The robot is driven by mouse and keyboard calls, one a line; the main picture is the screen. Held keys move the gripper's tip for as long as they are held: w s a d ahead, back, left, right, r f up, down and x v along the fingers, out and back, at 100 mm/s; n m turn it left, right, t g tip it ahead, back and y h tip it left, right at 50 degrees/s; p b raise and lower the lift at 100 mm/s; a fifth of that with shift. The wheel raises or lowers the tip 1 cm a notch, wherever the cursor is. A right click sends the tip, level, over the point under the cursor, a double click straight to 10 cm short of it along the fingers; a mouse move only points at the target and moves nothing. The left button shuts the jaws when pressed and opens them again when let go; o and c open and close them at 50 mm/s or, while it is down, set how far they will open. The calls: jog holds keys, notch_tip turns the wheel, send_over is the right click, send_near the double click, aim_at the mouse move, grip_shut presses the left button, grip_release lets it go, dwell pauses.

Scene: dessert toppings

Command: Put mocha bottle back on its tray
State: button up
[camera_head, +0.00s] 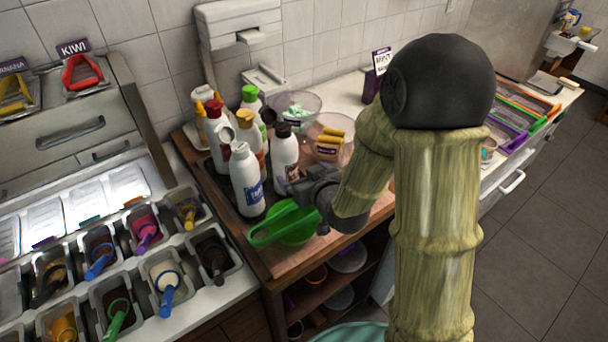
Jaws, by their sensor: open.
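Several squeeze bottles stand upright in a group on a dark tray (225,179) on the wooden counter. A white bottle with a dark cap and a brownish label (284,150) stands at the group's right side; it may be the mocha bottle, but its label is too small to read. A white bottle with a blue label (246,178) stands in front. My gripper (288,184) is dark grey and open, pointing left right by the dark-capped bottle's lower part. Its fingertips are small and partly hidden, so I cannot tell whether they touch or surround the bottle.
A bright green bowl-like item with a handle (290,230) lies just below my gripper. A topping station with several small bins (165,280) fills the left. My arm covers much of the counter's right part.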

jog(key=s+d+m+g+h, duration=0.4)
jog(key=s+d+g, duration=0.5)
jog(key=s+d, duration=0.4)
jog(key=s+h, duration=0.1)
jog(key=s, duration=0.3)
jog(key=shift+d+f+m+g, duration=0.25)
jog(key=shift+f+m+g, duration=0.05)
jog(key=shift+f+g, duration=0.1)
jog(key=w+p+v, duration=0.2)
jog(key=p+v, duration=0.6)
jog(key=v, duration=0.1)
jog(key=shift+r, duration=0.15)
